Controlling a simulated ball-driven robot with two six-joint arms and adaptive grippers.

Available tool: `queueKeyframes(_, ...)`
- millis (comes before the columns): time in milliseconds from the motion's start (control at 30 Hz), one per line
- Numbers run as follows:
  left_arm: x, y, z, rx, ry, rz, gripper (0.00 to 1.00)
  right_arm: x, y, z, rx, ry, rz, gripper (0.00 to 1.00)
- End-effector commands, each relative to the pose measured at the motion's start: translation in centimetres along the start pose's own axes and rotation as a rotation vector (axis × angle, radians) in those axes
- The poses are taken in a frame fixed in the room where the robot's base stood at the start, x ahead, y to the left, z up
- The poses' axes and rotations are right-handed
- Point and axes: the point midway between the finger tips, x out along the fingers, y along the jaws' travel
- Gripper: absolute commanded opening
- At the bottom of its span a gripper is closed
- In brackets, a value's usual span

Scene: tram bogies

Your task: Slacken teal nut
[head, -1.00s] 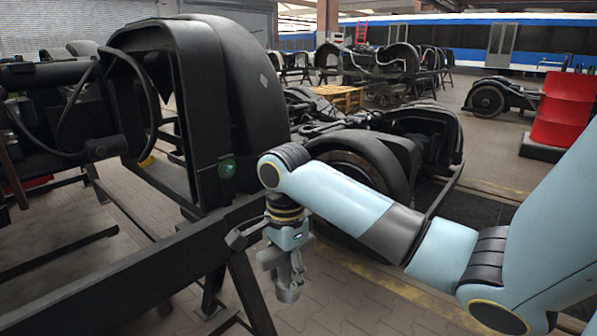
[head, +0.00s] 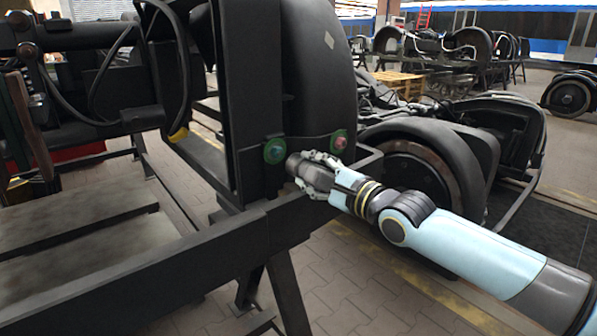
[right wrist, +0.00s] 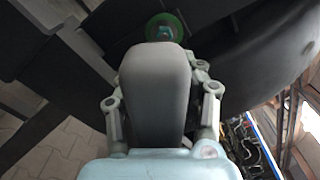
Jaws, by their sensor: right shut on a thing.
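The teal nut (head: 273,151) sits on a round green disc on the dark plate below the large black wheel cover. It also shows with its green disc at the top of the right wrist view (right wrist: 166,33). My right gripper (head: 312,173) is just right of it, shut on a blunt dark grey tool (right wrist: 158,95) pointing towards the nut. The tool's end is close to the green disc; I cannot tell whether it touches the nut. In the wrist view it covers the disc's lower edge. My left gripper is not in view.
A second, reddish nut (head: 339,142) is on the same plate, right of the teal one. A black frame beam (head: 200,250) runs below. A bogie wheel (head: 420,175) stands behind my right arm. Paved floor (head: 360,285) is free at lower right.

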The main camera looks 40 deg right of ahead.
Motion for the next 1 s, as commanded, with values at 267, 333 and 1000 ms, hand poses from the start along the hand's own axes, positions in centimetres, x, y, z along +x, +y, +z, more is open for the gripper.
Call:
queueKeyframes(267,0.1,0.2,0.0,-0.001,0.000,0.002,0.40,-0.2,-0.5,0.5,-0.002,-0.022,-0.023,0.00)
queueKeyframes(333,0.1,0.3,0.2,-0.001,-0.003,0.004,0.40,-0.2,-0.5,0.5,-0.002,-0.021,-0.022,0.00)
queueKeyframes(1000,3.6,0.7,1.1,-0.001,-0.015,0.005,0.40,3.3,-0.3,0.4,-0.003,-0.023,-0.021,0.00)
